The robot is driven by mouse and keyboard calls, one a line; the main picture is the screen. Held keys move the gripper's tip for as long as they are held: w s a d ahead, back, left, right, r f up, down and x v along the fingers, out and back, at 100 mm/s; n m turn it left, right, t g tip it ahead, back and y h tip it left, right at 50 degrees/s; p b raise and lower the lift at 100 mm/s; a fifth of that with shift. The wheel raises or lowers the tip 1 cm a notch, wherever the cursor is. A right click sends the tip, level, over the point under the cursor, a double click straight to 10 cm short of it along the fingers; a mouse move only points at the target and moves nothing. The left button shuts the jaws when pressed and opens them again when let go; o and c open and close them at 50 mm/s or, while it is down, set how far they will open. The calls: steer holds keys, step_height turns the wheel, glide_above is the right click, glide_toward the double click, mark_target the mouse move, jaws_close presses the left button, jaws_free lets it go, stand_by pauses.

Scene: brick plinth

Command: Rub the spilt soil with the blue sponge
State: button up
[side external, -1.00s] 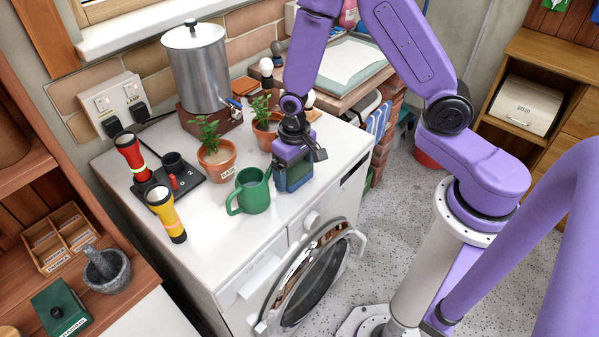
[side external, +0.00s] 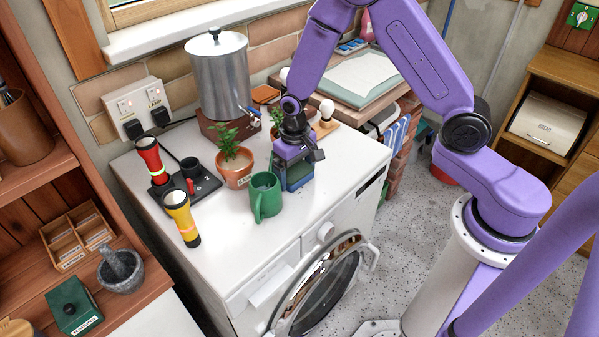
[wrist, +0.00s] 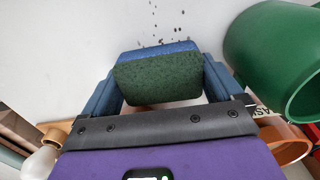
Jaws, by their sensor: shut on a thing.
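The blue sponge, with a dark green scouring face (wrist: 157,78), is held between the fingers of my gripper (wrist: 160,85) in the wrist view. In the side view my gripper (side external: 296,178) points down at the white worktop, just right of the green mug (side external: 265,194). The fingers mostly hide the sponge there. The spilt soil (wrist: 156,28) shows as dark specks on the white surface just beyond the sponge in the wrist view. Whether the sponge touches the surface is hard to tell. The soil cannot be made out in the side view.
The green mug (wrist: 275,55) stands close beside my gripper. Potted plants (side external: 235,168), a metal urn (side external: 220,80), red and yellow torches (side external: 182,218) and a lamp bulb (side external: 327,109) crowd the top. The worktop's front edge (side external: 300,235) is near. Bare white surface lies around the specks.

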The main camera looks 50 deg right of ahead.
mark_target(315, 194)
steer(key=shift+w, duration=2)
steer(key=shift+s, duration=0.1)
steer(key=shift+s+f, duration=0.2)
steer(key=shift+s, duration=1.75)
steer(key=shift+s+r, duration=0.15)
steer(key=shift+s, duration=1.55)
steer(key=shift+s+r, duration=0.1)
steer(key=shift+s, duration=1.6)
steer(key=shift+a+f, duration=0.1)
steer(key=shift+w, duration=0.15)
